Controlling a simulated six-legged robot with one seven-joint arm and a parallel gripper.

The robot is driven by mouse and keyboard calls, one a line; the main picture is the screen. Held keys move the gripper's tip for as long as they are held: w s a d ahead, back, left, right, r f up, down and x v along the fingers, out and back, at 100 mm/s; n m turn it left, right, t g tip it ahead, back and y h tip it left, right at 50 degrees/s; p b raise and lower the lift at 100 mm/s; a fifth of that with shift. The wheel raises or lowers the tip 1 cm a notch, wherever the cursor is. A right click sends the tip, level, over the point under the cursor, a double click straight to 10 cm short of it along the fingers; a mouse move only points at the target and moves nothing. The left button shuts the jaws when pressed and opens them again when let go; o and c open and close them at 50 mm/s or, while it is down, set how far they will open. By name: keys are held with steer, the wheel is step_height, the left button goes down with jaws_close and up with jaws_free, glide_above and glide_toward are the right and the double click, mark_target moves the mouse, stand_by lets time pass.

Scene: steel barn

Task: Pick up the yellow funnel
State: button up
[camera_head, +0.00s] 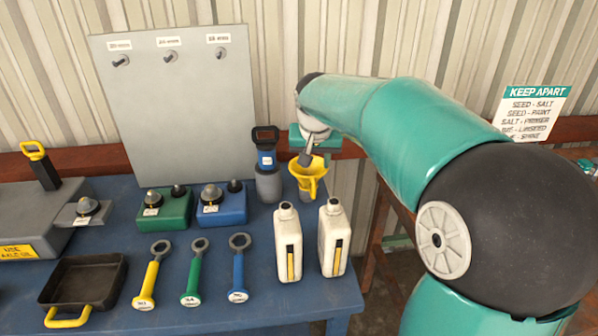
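The yellow funnel (308,182) is at the back right of the blue table, wide mouth up. My gripper (306,158) reaches down over the funnel from above, with a dark grey finger at or just inside its rim. Only one finger shows clearly, so I cannot tell whether it is open or shut, or whether it touches the funnel. What is under the funnel is hard to make out.
A grey cup-shaped item (268,186) stands close left of the funnel, and two white bottles (288,245) (333,240) stand in front. Green (165,212) and blue (222,207) boxes, several ring-ended tools (192,273) and a dark pan (84,281) lie further left. A grey board (180,110) stands behind.

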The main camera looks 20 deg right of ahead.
mark_target(314, 187)
steer(key=x, duration=0.8)
steer(key=shift+s+a, duration=0.1)
steer(key=shift+a, duration=0.1)
steer(key=shift+d+f, duration=0.15)
steer(key=shift+f, duration=0.1)
steer(key=x, duration=0.5)
steer(key=shift+f, duration=0.15)
steer(key=shift+c, duration=0.5)
